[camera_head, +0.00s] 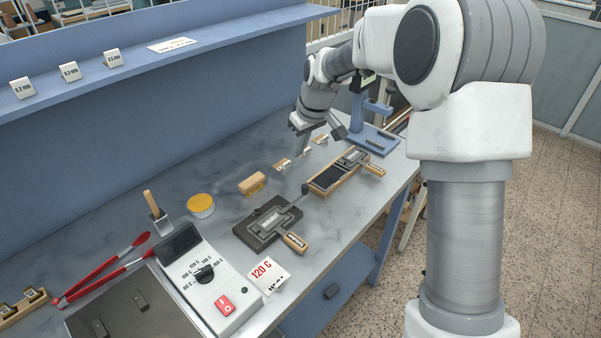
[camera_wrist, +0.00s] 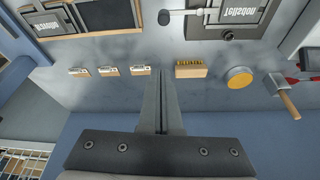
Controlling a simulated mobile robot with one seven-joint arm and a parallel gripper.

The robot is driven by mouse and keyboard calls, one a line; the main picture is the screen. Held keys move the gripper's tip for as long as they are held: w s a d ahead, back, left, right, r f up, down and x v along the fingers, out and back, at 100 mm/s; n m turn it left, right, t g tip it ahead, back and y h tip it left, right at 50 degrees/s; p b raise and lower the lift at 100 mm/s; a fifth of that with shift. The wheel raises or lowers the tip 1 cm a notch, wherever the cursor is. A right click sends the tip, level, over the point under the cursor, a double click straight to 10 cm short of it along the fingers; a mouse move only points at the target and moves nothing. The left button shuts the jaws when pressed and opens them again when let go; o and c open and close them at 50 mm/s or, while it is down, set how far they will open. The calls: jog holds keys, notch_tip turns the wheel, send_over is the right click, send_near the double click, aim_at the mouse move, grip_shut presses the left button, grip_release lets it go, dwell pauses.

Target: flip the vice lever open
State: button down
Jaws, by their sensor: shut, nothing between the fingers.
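The vice (camera_head: 262,231) is a dark grey block with a paler plate in its middle, on the grey bench in the head view. Its lever (camera_head: 297,197) sticks out from the far right side and ends in a dark round knob (camera_head: 305,188). In the wrist view the vice (camera_wrist: 265,22) is at the upper right, partly cut off, and the lever (camera_wrist: 185,12) points left to its knob (camera_wrist: 164,18). My gripper (camera_head: 305,153) is above the bench, beyond the lever and apart from it. In the wrist view my gripper's fingers (camera_wrist: 163,75) are shut and empty.
A wooden tray (camera_head: 322,186) with dark slots lies right of the vice. A wooden block (camera_head: 252,184), a yellow-lidded tub (camera_head: 201,205) and small wooden-based pieces (camera_head: 282,164) stand behind. A blue stand (camera_head: 368,130) is at the far end. The control box (camera_head: 207,275) is front left.

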dwell(0.3)
jog(key=x, duration=1)
jog(key=shift+s+d+r, duration=0.1)
jog(key=shift+s+d, duration=0.8)
jog(key=shift+s, duration=0.25)
jog(key=shift+s+d+p, duration=0.3)
jog(key=shift+s, duration=0.15)
